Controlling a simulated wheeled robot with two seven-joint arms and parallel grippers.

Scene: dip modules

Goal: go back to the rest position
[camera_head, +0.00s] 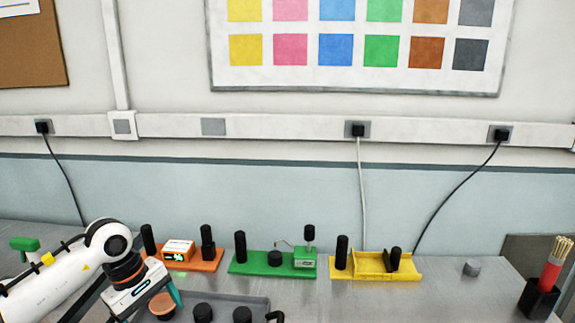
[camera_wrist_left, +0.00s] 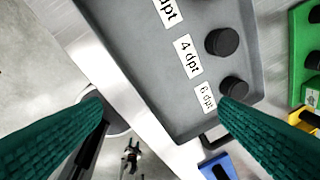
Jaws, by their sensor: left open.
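My left arm comes in from the left in the head view, with its gripper (camera_head: 174,294) low over the table near the grey tray (camera_head: 262,303). In the left wrist view the teal fingers of the left gripper (camera_wrist_left: 160,104) are wide apart with nothing between them. The right fingertip overlaps the edge of a black round piece (camera_wrist_left: 235,86) beside the "6 dpt" label on the tray; whether they touch I cannot tell. Another black piece (camera_wrist_left: 222,42) stands by the "4 dpt" label. My right gripper is not in view.
An orange module (camera_head: 205,266), a green module (camera_head: 250,268) and a yellow module (camera_head: 372,263) stand in a row behind the tray. The table before the yellow module is clear.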

